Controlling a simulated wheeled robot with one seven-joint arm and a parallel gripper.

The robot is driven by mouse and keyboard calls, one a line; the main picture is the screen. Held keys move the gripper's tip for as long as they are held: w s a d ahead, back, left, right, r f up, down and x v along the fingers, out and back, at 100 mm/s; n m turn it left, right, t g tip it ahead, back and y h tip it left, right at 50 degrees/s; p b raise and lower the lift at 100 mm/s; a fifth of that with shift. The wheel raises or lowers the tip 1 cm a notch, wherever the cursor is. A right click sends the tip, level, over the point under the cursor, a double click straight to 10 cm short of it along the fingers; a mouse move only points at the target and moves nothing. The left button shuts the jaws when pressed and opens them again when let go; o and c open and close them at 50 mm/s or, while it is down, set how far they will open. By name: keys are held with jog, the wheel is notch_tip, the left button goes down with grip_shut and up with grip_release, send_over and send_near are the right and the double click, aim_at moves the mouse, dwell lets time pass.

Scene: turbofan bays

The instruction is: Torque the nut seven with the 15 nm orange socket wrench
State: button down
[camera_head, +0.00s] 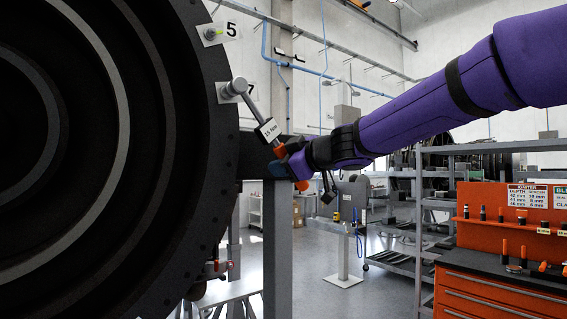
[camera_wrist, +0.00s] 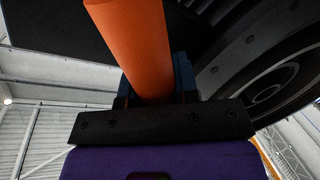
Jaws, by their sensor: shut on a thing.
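The orange socket wrench (camera_head: 260,122) carries a white tag that reads 15 Nm. Its head is at the nut seven (camera_head: 235,88) on the rim of the dark round engine (camera_head: 190,160), beside a plate with a partly hidden 7. The shaft slants down to the right from there. My gripper (camera_head: 285,163) is shut on the orange handle, which also fills the upper middle of the wrist view (camera_wrist: 137,50). Whether the socket is fully seated on the nut is hidden. A plate marked 5 (camera_head: 220,33) with another nut is higher on the rim.
An orange tool bench (camera_head: 490,290) with several orange-handled tools stands at the lower right. Grey metal shelves (camera_head: 420,200) are behind it. A grey post (camera_head: 277,240) stands below my gripper. The floor (camera_head: 385,295) in the middle is open.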

jog(key=shift+d+r, duration=0.1)
jog(key=shift+w+d+r+n, duration=0.3)
jog(key=shift+d+r+n, duration=0.1)
jog(key=shift+r, duration=0.05)
jog(key=s+d, duration=0.3)
jog(key=s, duration=0.2)
jog(key=shift+d, duration=0.2)
dwell(0.5)
jog(key=shift+f, duration=0.1)
